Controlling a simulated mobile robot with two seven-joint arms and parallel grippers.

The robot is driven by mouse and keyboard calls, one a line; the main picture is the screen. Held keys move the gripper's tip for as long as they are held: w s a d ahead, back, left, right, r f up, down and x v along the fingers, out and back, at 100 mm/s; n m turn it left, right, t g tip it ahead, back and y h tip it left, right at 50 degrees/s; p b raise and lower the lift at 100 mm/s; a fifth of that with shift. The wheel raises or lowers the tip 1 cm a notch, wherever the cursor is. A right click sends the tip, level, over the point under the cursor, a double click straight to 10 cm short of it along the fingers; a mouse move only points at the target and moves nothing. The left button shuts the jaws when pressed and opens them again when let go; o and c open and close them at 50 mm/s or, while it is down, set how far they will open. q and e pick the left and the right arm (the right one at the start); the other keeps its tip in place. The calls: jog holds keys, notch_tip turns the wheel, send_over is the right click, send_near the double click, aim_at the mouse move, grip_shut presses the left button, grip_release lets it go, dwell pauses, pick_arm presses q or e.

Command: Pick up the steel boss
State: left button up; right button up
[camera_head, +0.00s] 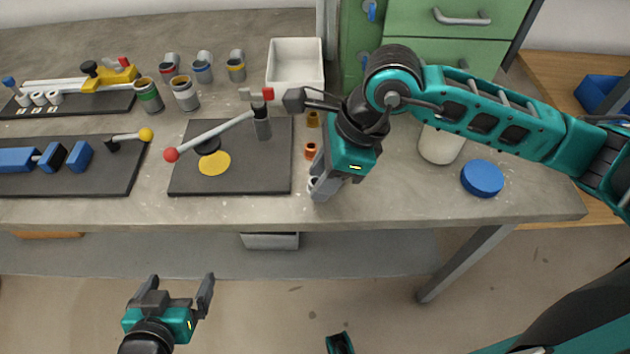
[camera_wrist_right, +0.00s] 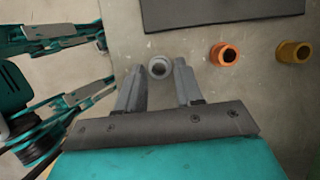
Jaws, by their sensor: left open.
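The steel boss (camera_wrist_right: 160,67), a small grey ring with a dark bore, stands upright at the fingertips of my right gripper (camera_wrist_right: 160,72) in the right wrist view. One finger is on each side of it, very close; I cannot tell whether they touch it. In the head view the boss (camera_head: 313,184) shows only in part beside my right gripper (camera_head: 319,190), near the bench's front edge. My left gripper (camera_head: 182,282) is open and empty, low in front of the bench.
An orange boss (camera_head: 310,151) and a brass-coloured boss (camera_head: 312,120) stand in line behind. A dark mat (camera_head: 255,177) with a clamp-like tool lies to the left. A white tray (camera_head: 295,86) is at the back. Bare bench surrounds the steel boss.

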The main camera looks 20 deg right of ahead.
grip_shut()
